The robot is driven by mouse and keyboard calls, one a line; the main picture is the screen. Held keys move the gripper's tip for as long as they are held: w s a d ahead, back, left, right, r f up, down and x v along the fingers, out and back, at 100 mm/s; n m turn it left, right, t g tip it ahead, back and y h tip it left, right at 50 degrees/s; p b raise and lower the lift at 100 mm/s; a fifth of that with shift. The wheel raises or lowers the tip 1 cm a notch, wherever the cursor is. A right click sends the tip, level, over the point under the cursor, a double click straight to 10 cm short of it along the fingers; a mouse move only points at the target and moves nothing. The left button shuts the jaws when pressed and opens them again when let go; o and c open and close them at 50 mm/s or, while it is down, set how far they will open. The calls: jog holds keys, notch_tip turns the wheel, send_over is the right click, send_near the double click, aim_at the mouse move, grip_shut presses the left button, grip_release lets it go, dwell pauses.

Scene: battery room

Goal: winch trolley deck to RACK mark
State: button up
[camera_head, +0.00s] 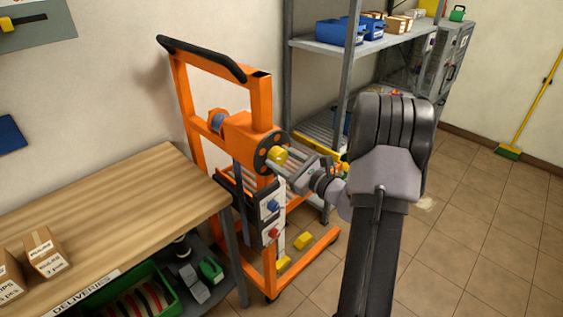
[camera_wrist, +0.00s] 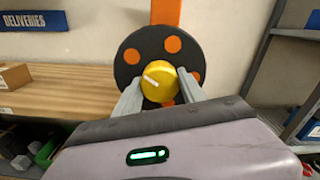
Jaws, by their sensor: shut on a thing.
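The orange winch trolley (camera_head: 262,92) stands upright between the bench and the shelving. Its winch wheel, a black disc with orange spots (camera_wrist: 127,67), faces my wrist camera; it also shows in the head view (camera_head: 262,163). A yellow knob (camera_wrist: 157,81) sticks out from the wheel, and it also shows in the head view (camera_head: 278,155). My gripper (camera_head: 288,163) is shut on this knob, with one finger on each side of it in the wrist view (camera_wrist: 160,92). A panel with blue and red knobs (camera_head: 270,222) sits lower on the trolley. I cannot make out a RACK mark or clearly tell the deck.
A wooden bench (camera_head: 120,200) with cardboard boxes (camera_head: 45,252) and a DELIVERIES label stands at the left. Grey metal shelving (camera_head: 335,48) with blue bins (camera_head: 338,31) is behind the trolley. The tiled floor (camera_head: 480,220) is open at the right; a yellow broom (camera_head: 535,103) leans there.

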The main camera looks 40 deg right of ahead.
dwell(0.4)
jog(key=o, duration=1.4)
jog(key=shift+s, duration=0.15)
jog(key=s+p, duration=0.1)
jog(key=s, duration=0.4)
jog(key=s+d, duration=0.1)
jog(key=s, duration=0.5)
jog(key=s+p, duration=0.1)
jog(key=s, duration=0.5)
jog(key=shift+s+d+p, duration=0.1)
jog(key=shift+d+p, duration=0.1)
jog(key=shift+p, duration=0.15)
